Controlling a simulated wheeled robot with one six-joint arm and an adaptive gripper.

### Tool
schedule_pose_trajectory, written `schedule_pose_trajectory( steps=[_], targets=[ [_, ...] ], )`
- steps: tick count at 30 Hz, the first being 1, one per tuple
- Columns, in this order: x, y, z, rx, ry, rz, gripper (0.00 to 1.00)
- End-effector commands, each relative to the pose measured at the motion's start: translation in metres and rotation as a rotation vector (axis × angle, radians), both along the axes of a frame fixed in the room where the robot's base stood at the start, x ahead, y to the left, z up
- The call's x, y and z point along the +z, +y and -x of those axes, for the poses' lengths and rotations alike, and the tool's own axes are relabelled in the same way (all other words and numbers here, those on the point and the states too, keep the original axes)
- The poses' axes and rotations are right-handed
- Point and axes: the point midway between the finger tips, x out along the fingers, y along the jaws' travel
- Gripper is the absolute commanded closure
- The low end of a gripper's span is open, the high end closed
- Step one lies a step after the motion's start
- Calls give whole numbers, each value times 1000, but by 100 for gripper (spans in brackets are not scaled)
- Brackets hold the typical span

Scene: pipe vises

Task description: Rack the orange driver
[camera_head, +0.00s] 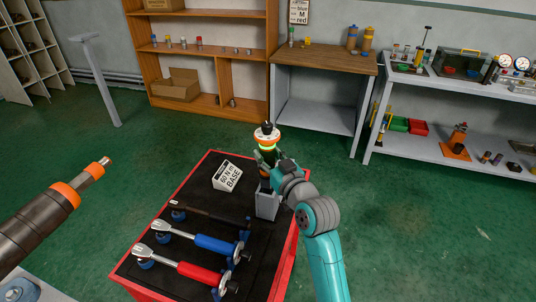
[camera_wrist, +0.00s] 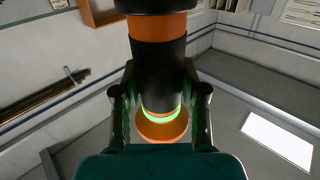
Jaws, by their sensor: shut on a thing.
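The orange driver (camera_head: 266,141) stands about upright in my gripper (camera_head: 268,158), above the red cart's right far corner. It has a black body, orange bands and a lit green ring. The wrist view shows the driver (camera_wrist: 158,70) between the two dark fingers (camera_wrist: 158,105), which are closed on its sides. A grey open-topped holder (camera_head: 266,205) stands on the cart straight below the driver. The driver's lower end is at the holder's mouth; my fingers partly hide it, and I cannot tell how far it is inside.
The red cart's black top (camera_head: 195,180) also bears a white sign (camera_head: 228,176) reading "50 N m BASE" and black, blue (camera_head: 205,242) and red (camera_head: 197,270) handled wrenches on stands. A large dark orange-banded cylinder (camera_head: 40,222) juts in at left. Benches and shelves stand behind, across green floor.

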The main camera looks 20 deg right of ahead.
Motion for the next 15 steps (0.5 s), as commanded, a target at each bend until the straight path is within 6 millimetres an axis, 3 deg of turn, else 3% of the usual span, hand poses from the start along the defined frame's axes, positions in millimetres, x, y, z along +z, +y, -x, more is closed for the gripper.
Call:
schedule_pose_trajectory(
  steps=[15],
  targets=[
    [-3, 0, 0, 0, -4, -1, 100]
  ],
)
